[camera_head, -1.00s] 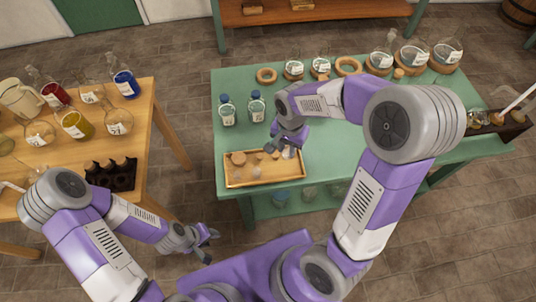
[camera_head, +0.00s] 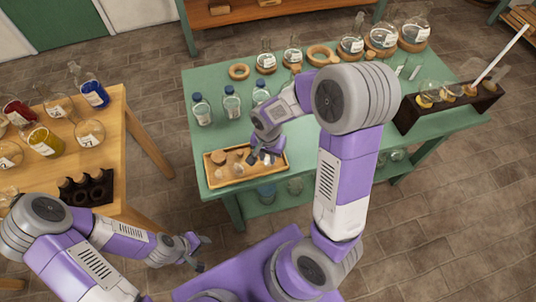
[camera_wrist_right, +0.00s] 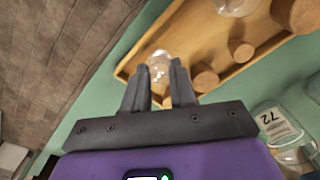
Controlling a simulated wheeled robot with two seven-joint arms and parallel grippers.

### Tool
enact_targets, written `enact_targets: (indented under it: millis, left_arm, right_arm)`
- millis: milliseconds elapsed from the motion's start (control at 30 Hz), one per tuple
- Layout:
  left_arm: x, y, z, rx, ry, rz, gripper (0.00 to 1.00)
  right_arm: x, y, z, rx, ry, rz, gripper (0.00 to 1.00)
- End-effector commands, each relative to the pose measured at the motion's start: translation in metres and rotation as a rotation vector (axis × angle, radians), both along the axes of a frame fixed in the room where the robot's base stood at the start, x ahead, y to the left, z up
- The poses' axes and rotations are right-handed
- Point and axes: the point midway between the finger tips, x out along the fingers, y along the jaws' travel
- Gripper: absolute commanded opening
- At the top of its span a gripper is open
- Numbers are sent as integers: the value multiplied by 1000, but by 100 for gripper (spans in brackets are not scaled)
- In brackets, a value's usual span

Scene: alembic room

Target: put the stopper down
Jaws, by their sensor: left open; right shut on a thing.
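A clear glass stopper (camera_wrist_right: 159,66) shows between the fingertips of my right gripper (camera_wrist_right: 157,75) in the right wrist view. That gripper is shut on it, over the edge of the shallow wooden tray (camera_head: 250,179). In the head view the right gripper (camera_head: 263,157) is at the tray's right end, and the stopper is hard to make out there. I cannot tell whether the stopper touches the tray. My left gripper (camera_head: 203,253) is open and empty, low in front of the green table (camera_head: 330,140), away from the tray.
Several corks (camera_wrist_right: 240,50) and another clear glass piece (camera_wrist_right: 236,5) are in the tray. Blue-capped bottles (camera_head: 202,110) stand behind it. Round flasks (camera_head: 383,38) line the table's back. A dark rack (camera_head: 450,105) is at the right. A wooden table (camera_head: 110,125) with flasks is left.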

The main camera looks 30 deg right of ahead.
Motion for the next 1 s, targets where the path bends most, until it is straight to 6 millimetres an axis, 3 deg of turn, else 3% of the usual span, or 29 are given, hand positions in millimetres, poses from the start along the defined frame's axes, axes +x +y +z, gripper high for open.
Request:
enact_targets:
  millis: [33, 200, 567, 1000]
  left_arm:
    - [0, 0, -2, 0, 0, 0, 43]
    - [0, 0, -1, 0, 0, 0, 43]
    - [0, 0, 3, 0, 0, 0, 43]
    - [0, 0, 30, 0, 0, 0, 43]
  right_arm:
    - [0, 0, -3, 0, 0, 0, 27]
    - [0, 0, -1, 0, 0, 0, 51]
    - [0, 0, 4, 0, 0, 0, 51]
    - [1, 0, 92, 1, -6, 1, 51]
